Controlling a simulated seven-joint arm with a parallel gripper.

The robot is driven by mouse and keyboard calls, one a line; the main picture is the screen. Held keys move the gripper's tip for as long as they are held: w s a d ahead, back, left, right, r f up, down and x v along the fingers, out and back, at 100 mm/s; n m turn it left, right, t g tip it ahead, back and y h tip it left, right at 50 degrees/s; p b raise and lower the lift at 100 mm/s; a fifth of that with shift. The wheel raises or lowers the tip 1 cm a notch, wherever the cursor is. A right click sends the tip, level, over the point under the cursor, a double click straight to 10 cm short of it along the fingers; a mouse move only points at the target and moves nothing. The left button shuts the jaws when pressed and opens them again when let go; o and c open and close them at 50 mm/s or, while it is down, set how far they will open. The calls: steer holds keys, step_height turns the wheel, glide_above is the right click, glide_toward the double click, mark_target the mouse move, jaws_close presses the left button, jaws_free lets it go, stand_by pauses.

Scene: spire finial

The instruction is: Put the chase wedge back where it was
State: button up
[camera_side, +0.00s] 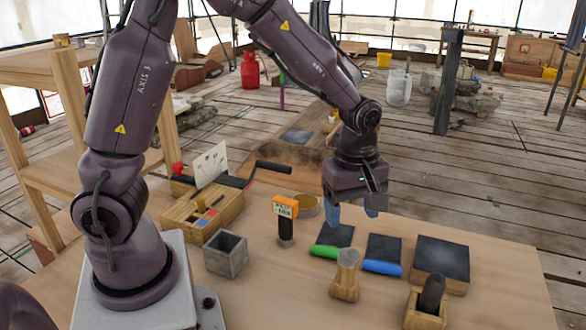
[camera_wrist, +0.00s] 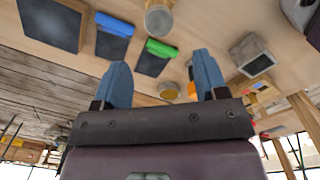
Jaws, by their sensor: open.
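I cannot tell for certain which object is the chase wedge. A pale wooden tool with a flared base and a round greyish top (camera_side: 345,276) stands upright at the front of the bench and may be it. It also shows at the top of the wrist view (camera_wrist: 158,20). My gripper (camera_side: 352,212) hangs over the bench behind it, apart from it. Its two blue fingers (camera_wrist: 162,68) are spread with nothing between them. A wooden block (camera_side: 426,308) at the front right holds an upright dark tool (camera_side: 433,292).
Dark plates with a green handle (camera_side: 324,252) and a blue handle (camera_side: 382,267) lie near my gripper. A dark slab (camera_side: 441,254) lies right.

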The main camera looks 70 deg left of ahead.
steer(key=s+a+r+m+t, duration=0.1)
steer(key=s+r+m+t, duration=0.4)
steer(key=s+r+m, duration=0.9)
steer(key=s+m, duration=0.2)
steer(key=m, duration=0.1)
steer(key=shift+a+r, duration=0.4)
